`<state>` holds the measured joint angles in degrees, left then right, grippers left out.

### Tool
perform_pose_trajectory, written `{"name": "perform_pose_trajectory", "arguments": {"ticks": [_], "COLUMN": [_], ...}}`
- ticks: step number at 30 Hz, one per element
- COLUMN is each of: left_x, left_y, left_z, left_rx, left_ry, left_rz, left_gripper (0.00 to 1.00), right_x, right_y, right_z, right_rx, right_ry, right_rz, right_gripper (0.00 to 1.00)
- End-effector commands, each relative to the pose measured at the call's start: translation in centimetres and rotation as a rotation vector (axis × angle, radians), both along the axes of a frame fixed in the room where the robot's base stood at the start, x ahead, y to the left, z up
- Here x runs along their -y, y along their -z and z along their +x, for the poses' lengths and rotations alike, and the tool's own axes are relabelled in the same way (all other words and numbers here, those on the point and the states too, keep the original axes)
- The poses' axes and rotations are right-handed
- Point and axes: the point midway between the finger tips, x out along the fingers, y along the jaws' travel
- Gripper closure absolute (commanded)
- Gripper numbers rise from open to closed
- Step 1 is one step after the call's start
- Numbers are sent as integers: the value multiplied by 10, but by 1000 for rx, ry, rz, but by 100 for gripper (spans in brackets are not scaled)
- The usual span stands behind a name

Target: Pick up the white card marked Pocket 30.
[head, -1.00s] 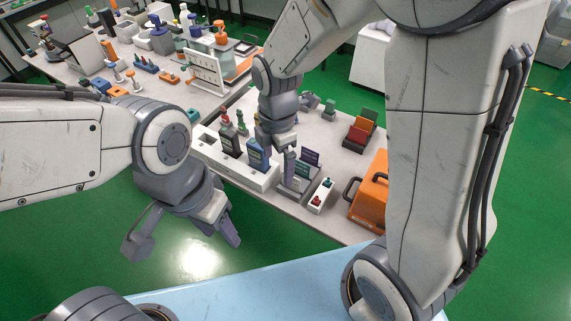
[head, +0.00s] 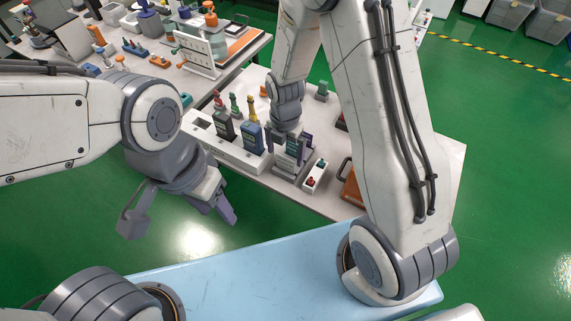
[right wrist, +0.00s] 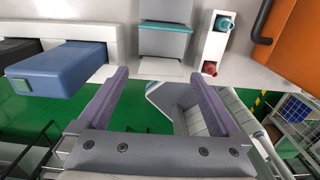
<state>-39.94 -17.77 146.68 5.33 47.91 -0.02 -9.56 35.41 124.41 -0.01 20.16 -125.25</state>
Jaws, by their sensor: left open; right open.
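I cannot make out a white card marked Pocket 30 in either view. A grey stepped holder (head: 287,172) holds dark and teal-edged cards, partly hidden by my right gripper (head: 289,143). In the right wrist view the grey holder (right wrist: 165,43) shows a teal strip (right wrist: 165,26) beyond the fingertips. My right gripper (right wrist: 161,73) is open there, with nothing between its fingers. My left gripper (head: 180,218) is open and empty over the floor, left of the table.
A white rack (head: 232,151) with upright handheld testers stands left of the holder; a blue tester (right wrist: 62,69) sticks out toward my right gripper. A small white block (head: 315,174) with red and teal knobs sits right of the holder. An orange case (head: 350,187) is partly behind my arm.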

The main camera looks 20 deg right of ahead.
Motion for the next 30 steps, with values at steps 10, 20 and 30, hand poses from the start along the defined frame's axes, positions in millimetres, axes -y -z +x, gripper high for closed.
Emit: {"name": "perform_pose_trajectory", "arguments": {"ticks": [10,20,30], "left_x": [0,0,0], "left_y": [-3,-3,-3], "left_z": [0,0,0], "left_rx": [0,0,0], "left_ry": [0,0,0], "left_rz": [0,0,0], "left_gripper": [50,50,50], "right_x": [1,1,1], "right_y": [28,28,25], "right_z": [-1,-1,0], "right_rx": [0,0,1], "right_ry": [0,0,0], "right_rz": [0,0,0], "right_gripper": [0,76,78]}}
